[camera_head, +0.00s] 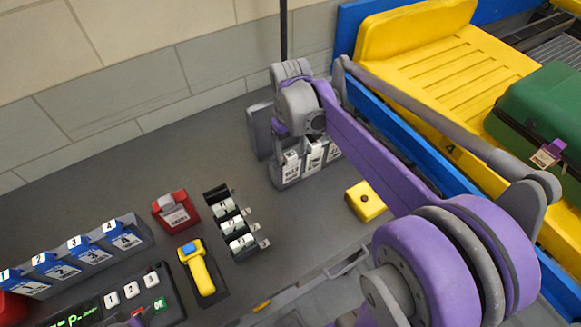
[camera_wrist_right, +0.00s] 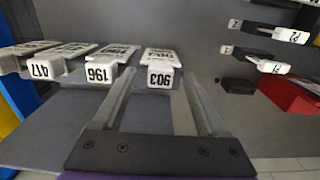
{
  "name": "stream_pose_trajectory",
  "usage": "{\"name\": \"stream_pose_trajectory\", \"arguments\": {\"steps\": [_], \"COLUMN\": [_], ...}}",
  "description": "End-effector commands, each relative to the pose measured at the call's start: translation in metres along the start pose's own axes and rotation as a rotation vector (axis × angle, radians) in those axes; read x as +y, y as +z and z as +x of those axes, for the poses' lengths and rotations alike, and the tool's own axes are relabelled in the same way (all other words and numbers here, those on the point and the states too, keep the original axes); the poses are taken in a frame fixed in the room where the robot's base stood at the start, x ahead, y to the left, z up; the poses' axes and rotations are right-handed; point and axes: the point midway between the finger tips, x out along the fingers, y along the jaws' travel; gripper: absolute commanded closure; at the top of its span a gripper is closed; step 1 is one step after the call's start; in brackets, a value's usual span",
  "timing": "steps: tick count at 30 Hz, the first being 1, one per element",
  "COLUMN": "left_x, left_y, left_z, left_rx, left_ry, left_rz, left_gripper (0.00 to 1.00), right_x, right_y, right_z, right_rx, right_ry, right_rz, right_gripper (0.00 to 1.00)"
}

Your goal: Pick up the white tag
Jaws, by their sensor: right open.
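Several white tags (camera_head: 291,162) with black print stand in a grey holder (camera_head: 287,184) under my right wrist in the head view. In the right wrist view they lie in a row, and the rightmost white tag (camera_wrist_right: 160,77) is between the fingers of my right gripper (camera_wrist_right: 158,78). The gripper is open, with a finger on each side of this tag and a visible gap. Other white tags (camera_wrist_right: 98,73) are left of the fingers. In the head view the right fingertips are hidden. My left gripper is not seen.
A black rack with white-labelled pieces (camera_head: 235,225), a red box (camera_head: 176,212) and a yellow handheld device (camera_head: 200,272) stand left of the holder. A yellow block (camera_head: 365,202) is to its right. The yellow tray (camera_head: 440,62) and green case (camera_head: 545,115) are beyond the blue rail.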

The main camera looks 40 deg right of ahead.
Motion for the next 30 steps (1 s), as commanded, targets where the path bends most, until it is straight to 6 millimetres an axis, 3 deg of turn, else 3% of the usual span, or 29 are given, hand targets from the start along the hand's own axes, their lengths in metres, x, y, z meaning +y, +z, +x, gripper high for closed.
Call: {"name": "stream_pose_trajectory", "arguments": {"steps": [6,18,30], "left_x": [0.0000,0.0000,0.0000], "left_y": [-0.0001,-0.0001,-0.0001], "left_z": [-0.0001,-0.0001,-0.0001], "left_rx": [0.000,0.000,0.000], "left_ry": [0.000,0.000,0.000], "left_rz": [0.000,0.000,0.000], "left_gripper": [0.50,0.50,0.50], "right_x": [-0.0001,-0.0001,-0.0001], "right_y": [-0.0001,-0.0002,-0.0001], "right_z": [0.0003,0.0000,-0.0001], "right_rx": [0.000,0.000,0.000], "right_ry": [0.000,0.000,0.000], "right_rz": [0.000,0.000,0.000], "right_gripper": [0.27,0.99,1.00]}}
